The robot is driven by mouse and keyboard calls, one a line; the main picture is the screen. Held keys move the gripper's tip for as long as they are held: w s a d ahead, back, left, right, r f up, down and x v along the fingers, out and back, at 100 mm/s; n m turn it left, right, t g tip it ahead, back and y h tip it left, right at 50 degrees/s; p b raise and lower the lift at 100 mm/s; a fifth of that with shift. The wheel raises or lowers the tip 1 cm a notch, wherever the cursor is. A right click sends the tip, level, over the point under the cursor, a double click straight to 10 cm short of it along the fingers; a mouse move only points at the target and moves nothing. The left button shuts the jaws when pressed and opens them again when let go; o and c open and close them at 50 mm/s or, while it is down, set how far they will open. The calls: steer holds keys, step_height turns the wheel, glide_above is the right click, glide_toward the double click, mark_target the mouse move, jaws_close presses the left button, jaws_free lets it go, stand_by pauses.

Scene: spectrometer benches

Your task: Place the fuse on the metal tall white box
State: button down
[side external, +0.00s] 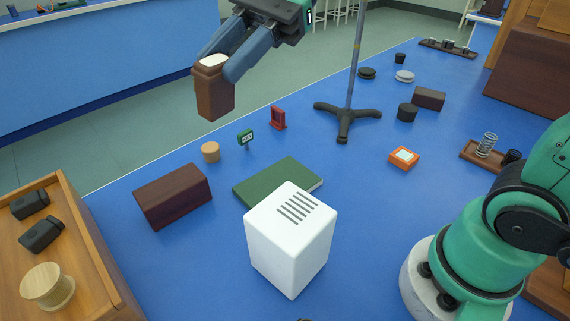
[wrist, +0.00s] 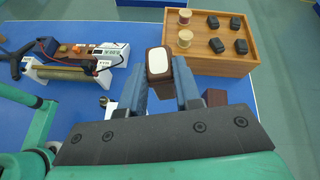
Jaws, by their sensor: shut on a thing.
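My gripper (side external: 222,66) is shut on a brown block-shaped thing with a white top, which I take to be the fuse (side external: 214,95). It holds the fuse in the air, high over the far left edge of the blue bench. In the wrist view the fuse (wrist: 158,64) sits between the two blue fingers. The tall white box (side external: 290,240) stands upright on the bench at the front middle, with dark slots on its top. The fuse is apart from it, up and to the left in the side view. The box is mostly hidden in the wrist view.
A dark red-brown block (side external: 172,196) and a green book-like slab (side external: 278,182) lie near the white box. A stand with a tall pole (side external: 348,108) rises behind. A wooden tray (side external: 75,215) with black pieces and a spool is at left. An orange item (side external: 404,158) lies right.

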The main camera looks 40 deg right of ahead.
steer(key=s+r+m, duration=0.3)
steer(key=s+r, duration=0.4)
steer(key=r, duration=0.1)
glide_above(285, 218)
steer(key=shift+t, duration=0.4)
step_height(285, 218, down, 20)
steer(key=shift+r, duration=0.15)
steer(key=c, duration=0.6)
jaws_free()
